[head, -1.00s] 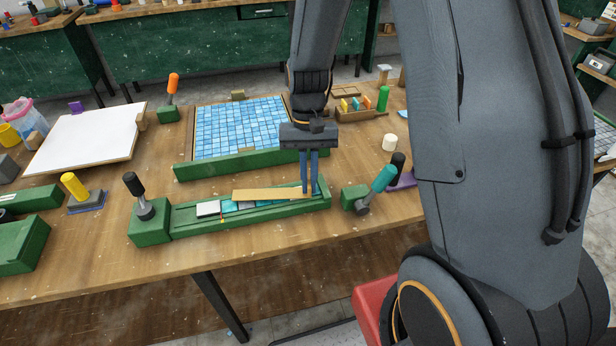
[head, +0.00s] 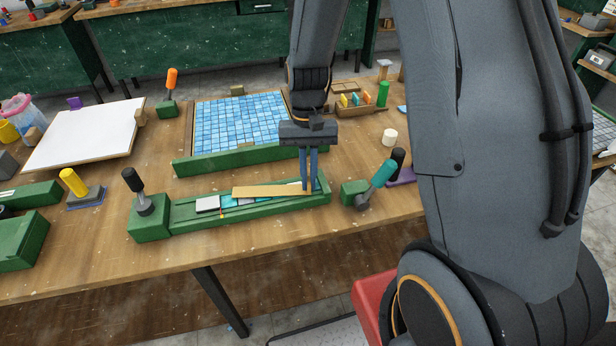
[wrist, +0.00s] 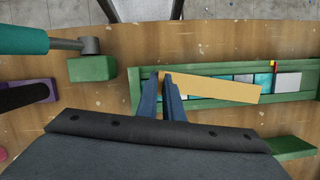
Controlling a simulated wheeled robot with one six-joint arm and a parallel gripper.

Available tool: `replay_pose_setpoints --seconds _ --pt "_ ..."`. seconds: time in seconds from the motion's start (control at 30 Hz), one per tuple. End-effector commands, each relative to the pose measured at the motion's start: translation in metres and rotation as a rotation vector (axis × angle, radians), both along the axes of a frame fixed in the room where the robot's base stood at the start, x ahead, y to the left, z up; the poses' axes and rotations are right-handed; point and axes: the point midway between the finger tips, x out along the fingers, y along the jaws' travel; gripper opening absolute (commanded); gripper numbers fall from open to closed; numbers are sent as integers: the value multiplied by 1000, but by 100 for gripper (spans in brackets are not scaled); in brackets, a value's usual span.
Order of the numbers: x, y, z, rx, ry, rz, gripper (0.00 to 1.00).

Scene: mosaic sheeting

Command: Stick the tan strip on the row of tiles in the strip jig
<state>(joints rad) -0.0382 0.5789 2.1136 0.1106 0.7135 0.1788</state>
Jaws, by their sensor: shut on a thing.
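The tan strip (head: 268,191) is a long flat piece over the row of tiles in the green strip jig (head: 186,217). My gripper (head: 309,189) is shut on the strip's right end in the head view. In the wrist view the strip (wrist: 215,87) extends right from the fingers (wrist: 167,80), slightly askew to the jig. Its far end crosses the jig's edge nearer the picture's bottom. Teal, grey and white tiles (wrist: 287,80) show beside and beyond it; the rest are hidden under it. I cannot tell whether the strip touches the tiles.
A teal-handled tool (head: 383,176) on a green block stands close right of the jig. A black-handled tool (head: 138,188) stands at its left end. Behind is the blue mosaic sheet (head: 240,125) with a green rail. Bare wood lies in front of the jig.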

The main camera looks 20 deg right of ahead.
Motion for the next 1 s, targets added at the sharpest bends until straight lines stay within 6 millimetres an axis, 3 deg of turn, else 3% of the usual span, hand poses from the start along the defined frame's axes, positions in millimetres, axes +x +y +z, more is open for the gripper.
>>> replay_pose_setpoints --seconds 0.1,0.13,0.23,0.63,1.0 --pt "0 0 0 0 0 0 0" --pt "0 0 0 0 0 0 12" --pt "0 0 0 0 0 0 29" --pt "3 0 6 0 -2 0 29" --pt "17 -4 56 0 -5 -1 29"
